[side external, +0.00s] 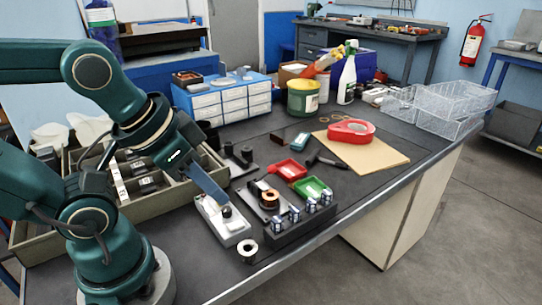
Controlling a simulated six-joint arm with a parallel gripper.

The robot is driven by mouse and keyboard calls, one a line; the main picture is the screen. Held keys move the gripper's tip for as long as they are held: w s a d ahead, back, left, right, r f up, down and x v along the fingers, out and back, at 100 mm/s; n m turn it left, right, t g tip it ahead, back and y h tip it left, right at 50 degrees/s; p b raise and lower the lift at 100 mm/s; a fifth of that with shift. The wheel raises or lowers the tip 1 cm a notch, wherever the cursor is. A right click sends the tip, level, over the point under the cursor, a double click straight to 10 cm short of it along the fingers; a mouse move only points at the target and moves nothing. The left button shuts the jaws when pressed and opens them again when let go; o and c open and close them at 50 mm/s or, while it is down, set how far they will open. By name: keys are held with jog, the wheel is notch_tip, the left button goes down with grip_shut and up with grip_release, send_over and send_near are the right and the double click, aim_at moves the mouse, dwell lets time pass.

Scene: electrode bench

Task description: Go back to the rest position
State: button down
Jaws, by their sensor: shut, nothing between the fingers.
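My gripper (222,202) is shut and points down over a light grey block (224,220) with a dark round knob on top. The fingertips are close to the knob, and I cannot tell whether they touch it. I see nothing held between the fingers. My green arm comes in from the left.
A black holder (300,224) with several metal pieces and a copper coil (270,199) lie right of my gripper. A metal ring (247,248) lies near the front edge. A red tray (287,170) and green tray (312,189) are behind. A grey-green crate (150,200) stands left.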

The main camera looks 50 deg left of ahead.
dwell(0.9)
